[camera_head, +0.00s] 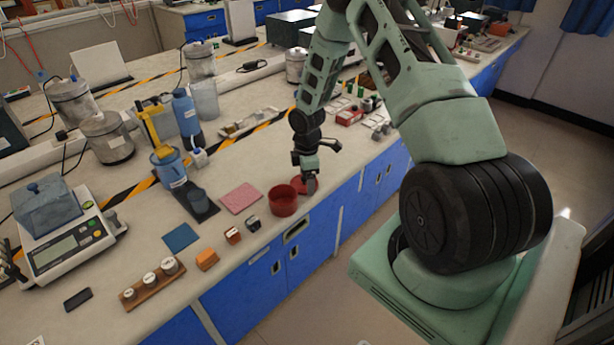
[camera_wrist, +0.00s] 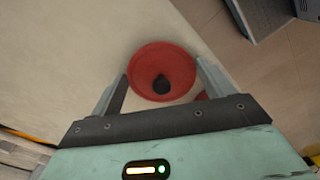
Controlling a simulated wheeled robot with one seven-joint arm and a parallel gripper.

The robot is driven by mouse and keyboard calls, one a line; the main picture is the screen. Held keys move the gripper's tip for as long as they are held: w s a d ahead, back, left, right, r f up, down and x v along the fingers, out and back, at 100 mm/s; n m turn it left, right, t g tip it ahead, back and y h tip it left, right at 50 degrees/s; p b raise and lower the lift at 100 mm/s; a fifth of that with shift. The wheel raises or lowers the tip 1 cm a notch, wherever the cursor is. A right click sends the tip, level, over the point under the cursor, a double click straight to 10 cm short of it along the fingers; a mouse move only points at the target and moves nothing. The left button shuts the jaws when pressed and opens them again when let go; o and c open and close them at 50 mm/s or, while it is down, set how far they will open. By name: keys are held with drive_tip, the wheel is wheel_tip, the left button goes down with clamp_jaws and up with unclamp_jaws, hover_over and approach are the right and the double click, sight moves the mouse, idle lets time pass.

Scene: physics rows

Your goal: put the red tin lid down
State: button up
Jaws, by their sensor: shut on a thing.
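In the head view the lid (camera_head: 298,184) shows partly behind my gripper (camera_head: 307,182), close to the counter's front edge. I cannot tell whether it touches the counter. The round red tin (camera_head: 284,204) stands just left of and in front of the lid. A bit of red, likely the tin, shows behind the right finger in the wrist view.
A pink mat (camera_head: 241,198) lies left of the tin. Small blocks (camera_head: 233,235) and a blue mat (camera_head: 181,238) lie further left. A blue bottle (camera_head: 187,118) stands behind. Small parts (camera_head: 350,115) lie to the right. The counter's front edge is close.

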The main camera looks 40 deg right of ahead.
drive_tip(key=shift+f, duration=0.2)
drive_tip(key=o, duration=0.9)
drive_tip(key=shift+r, duration=0.15)
